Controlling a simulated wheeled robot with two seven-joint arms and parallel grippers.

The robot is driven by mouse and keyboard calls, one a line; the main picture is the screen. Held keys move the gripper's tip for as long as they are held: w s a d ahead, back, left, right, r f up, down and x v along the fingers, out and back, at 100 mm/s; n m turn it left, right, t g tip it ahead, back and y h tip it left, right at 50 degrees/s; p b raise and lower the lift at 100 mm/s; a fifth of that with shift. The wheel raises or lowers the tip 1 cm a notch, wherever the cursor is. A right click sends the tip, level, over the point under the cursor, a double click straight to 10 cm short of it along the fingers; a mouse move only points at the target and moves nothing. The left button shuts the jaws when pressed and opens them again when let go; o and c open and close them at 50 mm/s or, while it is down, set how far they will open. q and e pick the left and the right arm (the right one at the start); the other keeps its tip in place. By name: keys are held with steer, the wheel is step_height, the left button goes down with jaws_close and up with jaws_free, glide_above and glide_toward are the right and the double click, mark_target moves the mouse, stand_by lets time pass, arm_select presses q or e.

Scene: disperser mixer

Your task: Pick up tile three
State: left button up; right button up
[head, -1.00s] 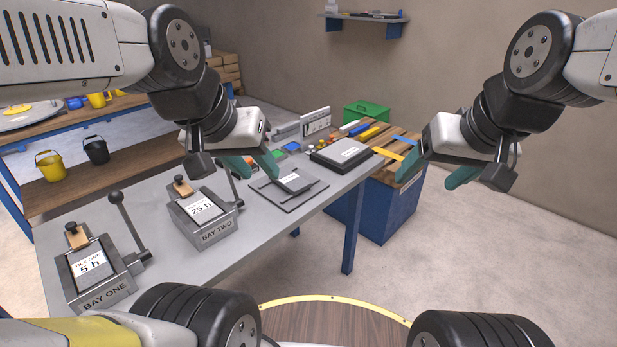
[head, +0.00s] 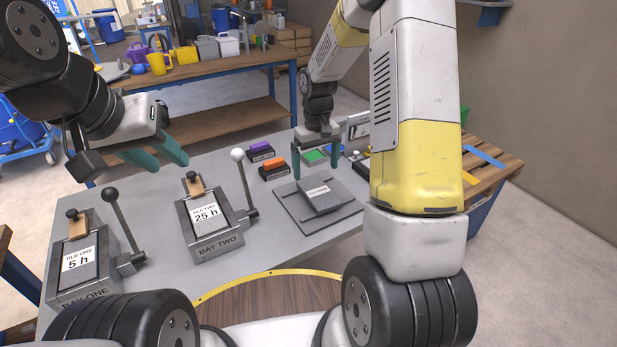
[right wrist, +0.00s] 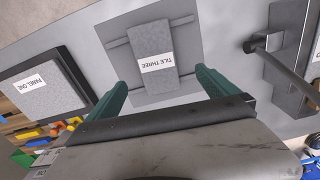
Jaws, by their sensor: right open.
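Tile three (head: 319,194) is a grey slab with a white label, lying on a flat dark plate (head: 298,217) on the grey table. In the right wrist view tile three (right wrist: 152,62) lies ahead, between the lines of the two fingers, and its label reads TILE THREE. My right gripper (head: 317,175) is open and empty, above and behind the tile, with its green fingers pointing down. It also shows in the right wrist view (right wrist: 160,88), apart from the tile. My left gripper (head: 160,162) has its two green fingers apart, empty, above the table's left part.
Bay two (head: 212,228) holds tile two, and bay one (head: 85,265) holds tile one; each has an upright lever beside it. Small black blocks with purple (head: 261,150) and orange (head: 273,168) tops sit behind the plate. Panel one (right wrist: 45,85) lies beside the plate.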

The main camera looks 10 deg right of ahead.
mark_target(318, 191)
steer(key=f, duration=0.8)
steer(key=shift+s+d+f, duration=0.2)
steer(key=shift+d, duration=0.2)
steer(key=c, duration=2.1)
